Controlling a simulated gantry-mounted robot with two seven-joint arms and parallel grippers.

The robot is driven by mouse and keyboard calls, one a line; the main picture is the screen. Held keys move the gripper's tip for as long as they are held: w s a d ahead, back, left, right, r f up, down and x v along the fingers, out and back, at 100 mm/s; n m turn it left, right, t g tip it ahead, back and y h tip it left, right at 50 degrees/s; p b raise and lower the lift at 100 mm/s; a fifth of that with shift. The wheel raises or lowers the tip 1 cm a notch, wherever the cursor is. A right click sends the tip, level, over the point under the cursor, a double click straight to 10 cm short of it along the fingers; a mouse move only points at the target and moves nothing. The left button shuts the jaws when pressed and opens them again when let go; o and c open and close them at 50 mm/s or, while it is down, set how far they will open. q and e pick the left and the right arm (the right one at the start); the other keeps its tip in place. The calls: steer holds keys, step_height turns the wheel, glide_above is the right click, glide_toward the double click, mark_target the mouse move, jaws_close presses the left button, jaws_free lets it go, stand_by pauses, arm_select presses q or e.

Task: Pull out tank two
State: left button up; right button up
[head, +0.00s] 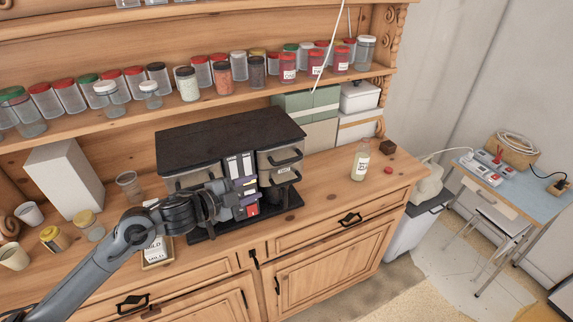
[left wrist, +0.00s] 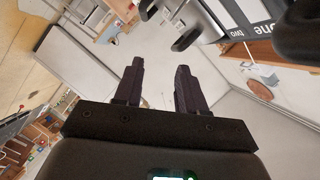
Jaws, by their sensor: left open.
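A dispenser (head: 230,128) with a black top stands on the wooden counter. A grey tank with a black handle (head: 280,160) is at its right front, and another grey tank (head: 186,182) is at its left, partly hidden by my arm. White label strips (head: 240,166) lie between them. In the left wrist view a dark panel reads "one" and "two" (left wrist: 238,33), near dark handles (left wrist: 187,40). I cannot tell which tank is two in the head view. My left gripper (head: 250,192) is in front of the dispenser's middle, open and empty, its fingers apart in the wrist view (left wrist: 160,66).
Glass jars (head: 92,226) and cups are at the left. A bottle (head: 361,160) and a small brown block (head: 388,147) stand to the right. The counter between the dispenser and bottle is clear. Shelves of jars run behind.

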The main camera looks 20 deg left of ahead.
mark_target(286, 162)
arm_select(q)
steer(key=w+d+p, duration=0.1)
steer(key=w, duration=0.2)
steer(key=w+d+r+p, duration=0.1)
steer(key=w+d, duration=0.1)
steer(key=w, duration=0.2)
steer(key=w+d+p, duration=0.1)
steer(key=w, duration=0.3)
steer(key=shift+d+r, duration=0.15)
steer(key=shift+d, duration=0.25)
steer(key=shift+w+d+p, duration=0.15)
steer(key=shift+w+p, duration=0.2)
steer(key=shift+p, duration=0.05)
steer(key=shift+w+d+f, duration=0.15)
steer(key=shift+w+f, duration=0.1)
steer(key=shift+w, duration=0.1)
arm_select(e)
steer(key=shift+w+a+r, duration=0.1)
steer(key=shift+w+r, duration=0.05)
steer(key=shift+r, duration=0.9)
steer(key=shift+w+a+r, duration=0.1)
steer(key=shift+r, duration=0.95)
arm_select(q)
jaws_close()
arm_select(e)
steer(key=shift+d, duration=0.1)
